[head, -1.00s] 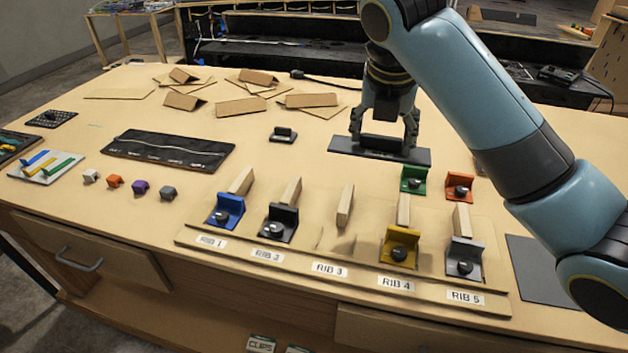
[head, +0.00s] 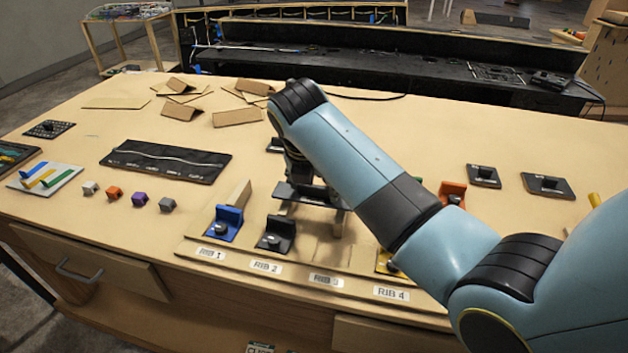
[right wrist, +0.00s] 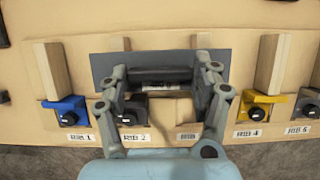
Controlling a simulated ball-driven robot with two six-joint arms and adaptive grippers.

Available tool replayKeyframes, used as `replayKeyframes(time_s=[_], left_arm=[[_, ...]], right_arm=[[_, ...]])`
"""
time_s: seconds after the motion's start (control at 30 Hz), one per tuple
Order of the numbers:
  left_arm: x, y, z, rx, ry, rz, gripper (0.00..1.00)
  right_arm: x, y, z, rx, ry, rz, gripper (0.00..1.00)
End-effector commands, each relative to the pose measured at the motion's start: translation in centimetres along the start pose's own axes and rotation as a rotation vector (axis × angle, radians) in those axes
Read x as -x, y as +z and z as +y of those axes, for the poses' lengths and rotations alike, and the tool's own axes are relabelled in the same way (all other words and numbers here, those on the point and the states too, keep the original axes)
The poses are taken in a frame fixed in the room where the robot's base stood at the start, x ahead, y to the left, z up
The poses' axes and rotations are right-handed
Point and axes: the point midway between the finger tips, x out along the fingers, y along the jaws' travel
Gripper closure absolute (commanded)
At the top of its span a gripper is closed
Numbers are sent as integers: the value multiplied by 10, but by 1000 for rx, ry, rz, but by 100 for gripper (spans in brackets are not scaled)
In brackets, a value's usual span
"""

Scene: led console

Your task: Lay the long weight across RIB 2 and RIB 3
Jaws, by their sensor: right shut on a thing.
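The long weight is a dark flat bar with a raised grip. It shows under my right gripper in the head view (head: 287,191) and lies crosswise in the right wrist view (right wrist: 103,66). My right gripper (right wrist: 162,74) is shut on its raised middle. The bar spans over the wooden strips of RIB 2 (right wrist: 120,43) and RIB 3 (right wrist: 201,41), whose far ends show beyond it. I cannot tell whether it touches them. RIB 2 has a black clamp (head: 277,235) at its near end; RIB 3 shows none. My left gripper is not in view.
A blue clamp (head: 224,223) stands on RIB 1, and a yellow clamp (right wrist: 262,104) on RIB 4. An orange clamp (head: 453,193) and two black weights (head: 484,176) (head: 547,185) are to the right. Small coloured blocks (head: 139,199) sit to the left.

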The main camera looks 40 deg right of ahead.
Motion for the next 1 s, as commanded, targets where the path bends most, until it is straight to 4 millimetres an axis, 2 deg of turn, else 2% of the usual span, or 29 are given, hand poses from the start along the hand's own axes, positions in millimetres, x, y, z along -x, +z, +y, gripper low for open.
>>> replayKeyframes(time_s=[0.7,0.73,0.9,1.0], left_arm=[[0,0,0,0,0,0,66],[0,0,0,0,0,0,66],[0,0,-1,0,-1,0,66],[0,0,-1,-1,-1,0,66]], right_arm=[[-10,-3,0,-2,2,-2,90],[-11,-4,0,-1,0,0,31],[-11,-4,0,-1,0,0,12],[-11,-4,0,-1,0,0,12]])
